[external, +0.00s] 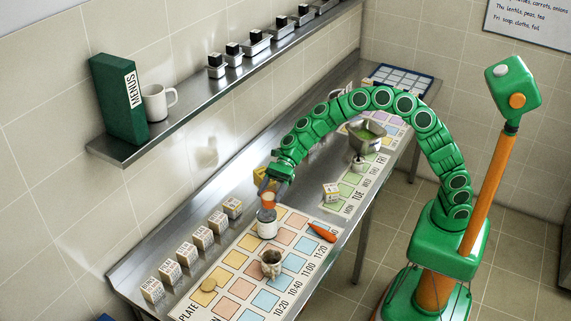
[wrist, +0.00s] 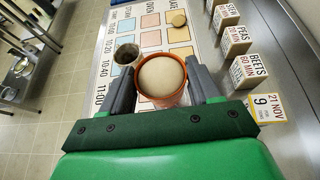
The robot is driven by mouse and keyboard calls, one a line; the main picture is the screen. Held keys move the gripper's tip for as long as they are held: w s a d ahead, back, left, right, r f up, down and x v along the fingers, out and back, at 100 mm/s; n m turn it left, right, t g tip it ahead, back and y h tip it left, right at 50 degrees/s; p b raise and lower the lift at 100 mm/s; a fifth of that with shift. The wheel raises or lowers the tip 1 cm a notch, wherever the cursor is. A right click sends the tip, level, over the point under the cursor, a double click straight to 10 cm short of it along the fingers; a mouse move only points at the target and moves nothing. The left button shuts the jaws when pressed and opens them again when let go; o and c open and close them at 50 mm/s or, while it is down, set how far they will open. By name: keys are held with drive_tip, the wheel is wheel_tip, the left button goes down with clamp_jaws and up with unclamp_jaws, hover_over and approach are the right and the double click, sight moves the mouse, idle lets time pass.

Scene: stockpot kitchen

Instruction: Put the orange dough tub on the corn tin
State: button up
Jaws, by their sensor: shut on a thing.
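The orange dough tub (wrist: 162,78) is between the two fingers of my gripper (wrist: 160,90), with pale dough filling its top. In the external view the tub (external: 268,197) looks upright under my gripper (external: 271,186), which is shut on it. A pale tin (external: 267,228) stands on the printed chart directly below the tub in that view; its label is too small to read, so I cannot be sure it is the corn tin. I cannot tell whether the tub touches it. In the wrist view this tin is hidden beneath the tub.
An open container (external: 271,263) stands nearby on the chart, also seen in the wrist view (wrist: 127,55). A carrot (external: 322,232) lies to the right. Several labelled boxes (external: 201,237) line the wall side. A round tan disc (external: 208,285) lies on the chart.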

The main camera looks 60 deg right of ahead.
sight(268, 201)
drive_tip(key=shift+w+a+f, duration=0.3)
drive_tip(key=shift+w+f, duration=0.1)
drive_tip(key=shift+f, duration=1.75)
drive_tip(key=o, duration=1.1)
drive_tip(key=shift+f, duration=0.1)
drive_tip(key=v, duration=1.2)
